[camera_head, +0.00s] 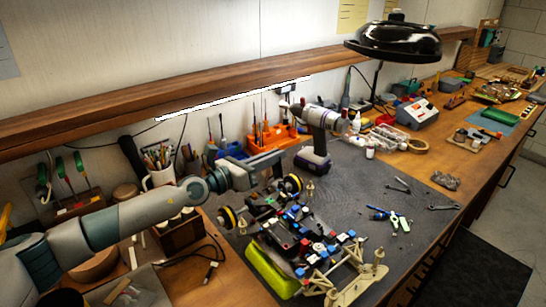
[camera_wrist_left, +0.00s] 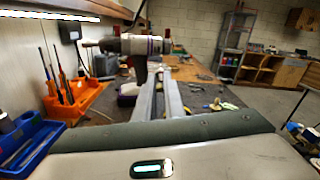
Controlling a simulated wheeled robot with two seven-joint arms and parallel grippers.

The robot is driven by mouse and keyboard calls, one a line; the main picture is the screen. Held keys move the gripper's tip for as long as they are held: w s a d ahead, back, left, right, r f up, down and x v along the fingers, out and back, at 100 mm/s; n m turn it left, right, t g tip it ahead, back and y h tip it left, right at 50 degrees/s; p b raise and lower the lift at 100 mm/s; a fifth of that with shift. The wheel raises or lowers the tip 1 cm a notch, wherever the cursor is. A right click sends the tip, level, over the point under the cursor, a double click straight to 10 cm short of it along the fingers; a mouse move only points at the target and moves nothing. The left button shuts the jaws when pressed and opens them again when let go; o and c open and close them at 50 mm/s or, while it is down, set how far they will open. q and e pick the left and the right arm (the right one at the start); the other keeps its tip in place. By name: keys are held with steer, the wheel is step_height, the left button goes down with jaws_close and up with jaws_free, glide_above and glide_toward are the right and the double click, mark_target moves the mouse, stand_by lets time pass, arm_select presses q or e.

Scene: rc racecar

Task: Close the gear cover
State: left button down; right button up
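The RC racecar (camera_head: 303,238) sits on the dark mat, a chassis with black, blue, red and white parts and yellow-rimmed wheels. I cannot single out its gear cover or tell how far open it is at this size. My left gripper (camera_head: 277,164) is above the mat behind the car's far wheels, apart from the car. In the left wrist view its two grey fingers (camera_wrist_left: 160,92) point forward with a narrow gap and nothing visible between them. The car is not clearly visible in that view. My right gripper is not in view.
A power drill (camera_head: 318,130) stands behind my left gripper, and ahead of it in the wrist view (camera_wrist_left: 138,45). An orange tool holder (camera_head: 273,136) and a blue bin (camera_head: 228,153) stand at the back. Pliers (camera_head: 390,217) and wrenches lie right of the car. A black lamp overhangs the bench.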

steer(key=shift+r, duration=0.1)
arm_select(q)
steer(key=shift+s+d+r+m+p, duration=0.2)
steer(key=shift+s+m+p, duration=0.15)
steer(key=shift+m+p, duration=0.45)
steer(key=shift+s+d+r+p, duration=0.1)
steer(key=shift+p, duration=0.5)
steer(key=shift+s+d+m+p, duration=0.35)
steer(key=shift+s+m+p, duration=0.2)
steer(key=shift+m+p, duration=0.65)
steer(key=shift+s+d+m+p, duration=0.2)
steer(key=shift+s+m+p, duration=0.1)
steer(key=shift+m+p, duration=0.3)
steer(key=shift+s+d+f+m+p, duration=0.25)
steer(key=shift+s+f+m+p, duration=0.15)
steer(key=shift+m, duration=0.5)
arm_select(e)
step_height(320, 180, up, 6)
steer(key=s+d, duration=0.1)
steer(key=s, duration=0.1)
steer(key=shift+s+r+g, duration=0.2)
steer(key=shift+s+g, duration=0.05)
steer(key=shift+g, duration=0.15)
